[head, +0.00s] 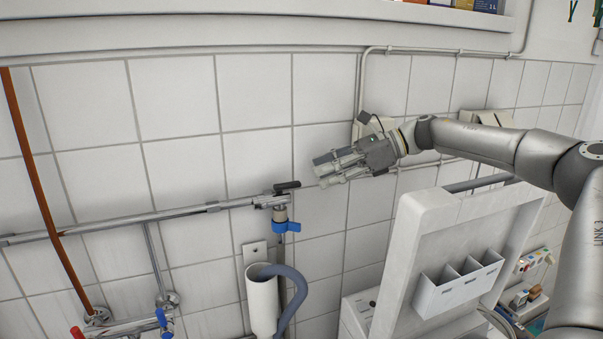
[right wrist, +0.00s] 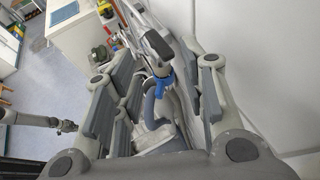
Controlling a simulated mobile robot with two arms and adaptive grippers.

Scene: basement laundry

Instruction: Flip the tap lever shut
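The tap (head: 272,201) sits at the right end of a horizontal chrome pipe on the tiled wall. It has a short black lever (head: 287,186) on top, pointing right and roughly level, and a blue part (head: 286,227) below. My right gripper (head: 322,172) is to the right of the tap, apart from it, with its fingers pointing left. In the right wrist view the fingers are spread and empty, and the black lever (right wrist: 158,43) and blue part (right wrist: 163,82) show beyond and between them.
A grey hose (head: 295,290) bends into a white standpipe (head: 262,302) below the tap. A white panel with pockets (head: 458,283) stands at the lower right, under my right arm. Red and blue valves (head: 163,322) are at the lower left. The wall left of the tap is mostly bare.

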